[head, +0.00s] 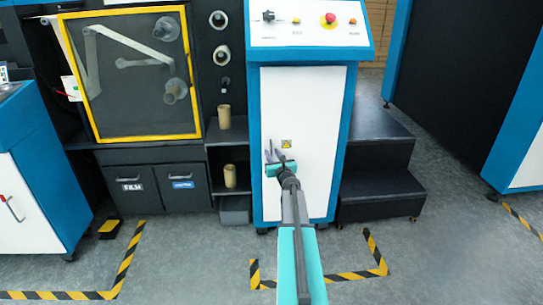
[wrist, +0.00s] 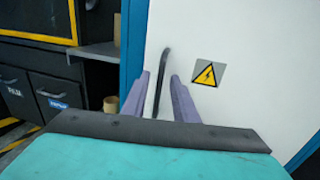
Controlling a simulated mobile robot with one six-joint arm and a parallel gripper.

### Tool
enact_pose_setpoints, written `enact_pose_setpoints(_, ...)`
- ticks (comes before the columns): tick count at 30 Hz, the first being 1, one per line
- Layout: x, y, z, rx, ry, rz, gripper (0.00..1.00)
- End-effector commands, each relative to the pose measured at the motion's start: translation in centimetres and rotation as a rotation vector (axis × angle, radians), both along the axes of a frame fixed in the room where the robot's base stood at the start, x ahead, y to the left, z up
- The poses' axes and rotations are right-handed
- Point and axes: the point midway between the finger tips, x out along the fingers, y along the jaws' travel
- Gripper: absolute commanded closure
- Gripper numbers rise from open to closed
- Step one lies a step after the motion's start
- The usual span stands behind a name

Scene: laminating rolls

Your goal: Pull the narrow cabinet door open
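The narrow cabinet (head: 254,110) has a blue frame and a white door (head: 310,120) that looks closed. In the wrist view, the white door (wrist: 250,45) carries a dark curved vertical handle (wrist: 162,75) near its left edge. A yellow warning sign (wrist: 208,73) is right of the handle. My gripper (head: 275,150) is in front of the door's left part. In the wrist view, my gripper (wrist: 160,82) is open, with its two purple fingers on either side of the handle. A gap shows between each finger and the handle. In the head view the gripper hides the handle.
A control panel (head: 310,30) with a red button tops the cabinet. Dark steps (head: 378,180) stand to its right, and shelves with cardboard rolls (head: 229,176) to its left.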

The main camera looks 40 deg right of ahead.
Motion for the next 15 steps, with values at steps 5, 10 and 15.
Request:
enact_pose_setpoints(5,0.13,-0.06,0.02,0.0,0.0,0.0,0.74)
enact_pose_setpoints(10,0.11,-0.04,0.02,0.0,0.0,0.0,0.75)
enact_pose_setpoints(15,0.11,-0.04,0.03,0.0,0.0,0.0,1.0)
